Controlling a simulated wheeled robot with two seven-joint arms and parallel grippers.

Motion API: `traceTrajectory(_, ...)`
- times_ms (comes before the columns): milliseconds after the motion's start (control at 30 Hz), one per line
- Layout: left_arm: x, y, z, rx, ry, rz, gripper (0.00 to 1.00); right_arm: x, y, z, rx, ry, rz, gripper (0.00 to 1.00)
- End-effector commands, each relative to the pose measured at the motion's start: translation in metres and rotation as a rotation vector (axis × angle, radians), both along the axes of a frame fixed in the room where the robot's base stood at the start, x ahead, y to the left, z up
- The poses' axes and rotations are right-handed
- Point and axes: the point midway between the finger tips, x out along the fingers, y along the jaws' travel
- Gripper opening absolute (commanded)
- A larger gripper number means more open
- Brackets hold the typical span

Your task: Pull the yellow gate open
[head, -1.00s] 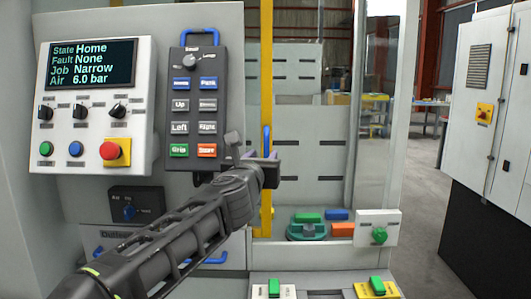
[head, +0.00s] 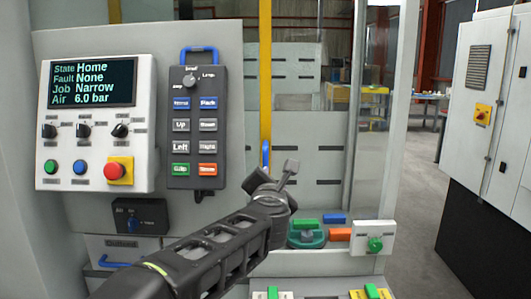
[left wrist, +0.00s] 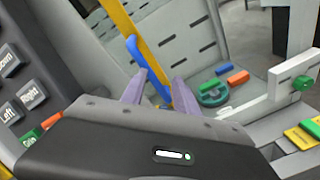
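The yellow gate edge (head: 265,85) stands upright in the head view, in front of the machine's enclosure. It also shows as a slanted yellow bar in the left wrist view (left wrist: 121,18). A blue handle (head: 266,153) is mounted on it; in the left wrist view the blue handle (left wrist: 148,69) lies between my fingers. My left gripper (left wrist: 158,84) is open, its purple fingers apart on either side of the handle's lower part. I cannot tell whether they touch it. In the head view my wrist hides the handle's lower end. My right gripper is not in view.
A control panel (head: 145,100) with a red stop button and a grey pendant (head: 193,120) stand close left of the gate. Green, blue and orange parts (head: 340,234) lie low to the right, near a white box with a green knob (head: 364,239). A grey cabinet (head: 490,110) stands far right.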

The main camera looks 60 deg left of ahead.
Motion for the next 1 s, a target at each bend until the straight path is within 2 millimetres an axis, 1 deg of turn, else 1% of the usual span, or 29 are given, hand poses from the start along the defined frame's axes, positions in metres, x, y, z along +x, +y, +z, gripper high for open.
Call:
traceTrajectory(33, 0.003, -0.001, 0.001, 0.111, 0.169, 0.002, 0.36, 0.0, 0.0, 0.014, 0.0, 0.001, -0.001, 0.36)
traceTrajectory(100, 0.005, -0.003, -0.004, 0.284, 0.419, -0.002, 0.36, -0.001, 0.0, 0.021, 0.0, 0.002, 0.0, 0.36)
traceTrajectory(167, 0.006, -0.005, -0.007, 0.429, 0.628, -0.009, 0.36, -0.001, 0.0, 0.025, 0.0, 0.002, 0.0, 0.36)
traceTrajectory(200, 0.007, -0.006, -0.009, 0.523, 0.767, -0.014, 0.36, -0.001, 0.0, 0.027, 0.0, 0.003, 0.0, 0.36)
traceTrajectory(267, 0.007, -0.009, -0.01, 0.661, 0.969, -0.022, 0.36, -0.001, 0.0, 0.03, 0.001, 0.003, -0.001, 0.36)
traceTrajectory(300, 0.008, -0.011, -0.01, 0.751, 1.103, -0.028, 0.36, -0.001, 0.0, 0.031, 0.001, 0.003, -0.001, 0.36)
traceTrajectory(400, 0.007, -0.016, -0.009, 0.959, 1.415, -0.036, 0.36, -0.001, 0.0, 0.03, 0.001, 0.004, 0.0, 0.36)
traceTrajectory(500, 0.002, -0.017, -0.004, 1.113, 1.679, -0.03, 0.36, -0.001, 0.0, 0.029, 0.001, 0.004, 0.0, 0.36)
traceTrajectory(600, -0.004, -0.014, 0.002, 1.202, 1.874, -0.022, 0.36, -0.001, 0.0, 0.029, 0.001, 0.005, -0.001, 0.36)
traceTrajectory(700, -0.007, -0.013, 0.004, 1.249, 1.985, -0.028, 0.36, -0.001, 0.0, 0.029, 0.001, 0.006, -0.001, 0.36)
traceTrajectory(800, -0.007, -0.013, 0.004, 1.269, 2.027, -0.036, 0.36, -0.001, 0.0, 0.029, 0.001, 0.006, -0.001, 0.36)
traceTrajectory(1000, -0.007, -0.013, 0.004, 1.27, 2.029, -0.038, 0.36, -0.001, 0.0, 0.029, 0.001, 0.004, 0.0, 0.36)
